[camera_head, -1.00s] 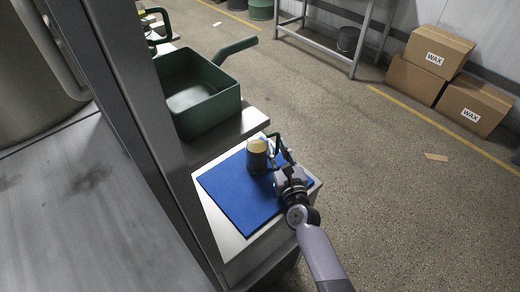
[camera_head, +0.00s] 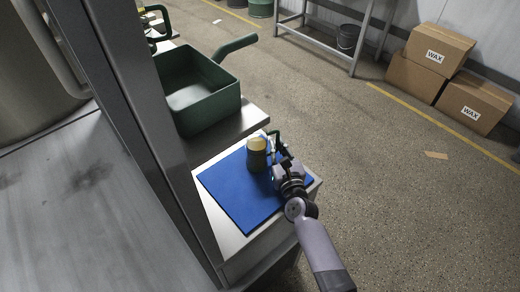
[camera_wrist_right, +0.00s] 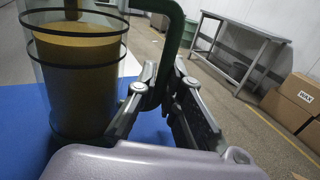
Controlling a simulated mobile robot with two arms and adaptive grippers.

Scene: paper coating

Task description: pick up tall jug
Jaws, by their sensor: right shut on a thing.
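The tall jug (camera_head: 257,155) stands upright on the blue mat (camera_head: 234,190). It is a clear cylinder with dark bands, yellowish-brown contents and a green handle. In the right wrist view the jug (camera_wrist_right: 78,85) fills the left side, and its green handle (camera_wrist_right: 174,35) comes down between my gripper's fingers. My right gripper (camera_head: 277,153) is beside the jug on its right, shut on the handle; the fingers also show in the wrist view (camera_wrist_right: 160,88). The jug's base appears to be on the mat. My left gripper is not in view.
A green long-handled tray (camera_head: 205,122) stands on the grey bench behind the mat. A dark grey post (camera_head: 150,130) rises close on the left. Wax boxes (camera_head: 438,52) and a metal table (camera_head: 330,45) stand at the back. The floor to the right is mostly clear.

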